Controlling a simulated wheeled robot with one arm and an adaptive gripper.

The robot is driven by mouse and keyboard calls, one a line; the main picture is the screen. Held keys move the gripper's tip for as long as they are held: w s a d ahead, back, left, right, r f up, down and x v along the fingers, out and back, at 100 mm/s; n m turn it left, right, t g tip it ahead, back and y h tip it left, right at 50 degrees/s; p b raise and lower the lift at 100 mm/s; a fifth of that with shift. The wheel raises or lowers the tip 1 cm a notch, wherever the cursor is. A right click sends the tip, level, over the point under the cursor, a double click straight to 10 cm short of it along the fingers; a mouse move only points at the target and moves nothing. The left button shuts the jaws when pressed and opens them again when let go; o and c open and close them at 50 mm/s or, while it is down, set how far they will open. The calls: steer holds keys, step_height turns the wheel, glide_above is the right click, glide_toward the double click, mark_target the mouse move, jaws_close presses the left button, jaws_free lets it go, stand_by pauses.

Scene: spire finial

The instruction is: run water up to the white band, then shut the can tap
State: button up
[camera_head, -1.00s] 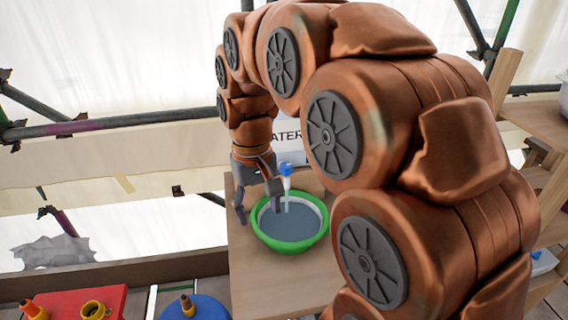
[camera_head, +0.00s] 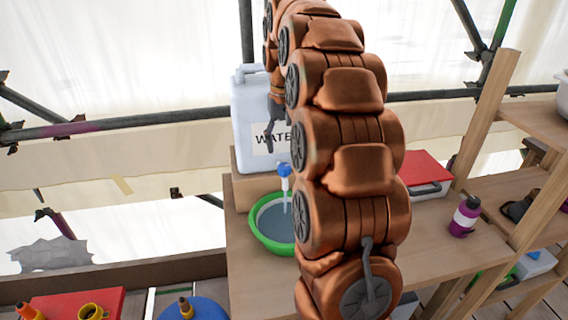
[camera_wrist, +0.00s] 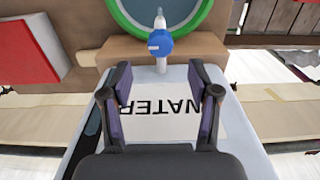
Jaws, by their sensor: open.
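The white water can (camera_head: 246,110) stands on a wooden block behind the bowl, its label partly hidden by my arm. Its blue tap (camera_head: 285,169) sits above the green-rimmed bowl (camera_head: 256,232), and a thin pale stream seems to run from it into grey-blue water. A pale band shows inside the rim above the water; the bowl's right side is hidden. My gripper (camera_head: 276,125) is in front of the can's upper part. In the wrist view my gripper (camera_wrist: 160,72) is open and empty over the can's label, with the blue tap (camera_wrist: 160,42) beyond the fingertips.
Wooden shelves (camera_head: 530,115) rise at the right edge. Scaffold poles run behind. Bare bench top (camera_head: 250,275) lies in front of the bowl.

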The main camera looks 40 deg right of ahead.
mark_target(284, 165)
steer(key=shift+f+p, duration=0.7)
steer(key=shift+f, duration=2.65)
steer(key=c, duration=1.2)
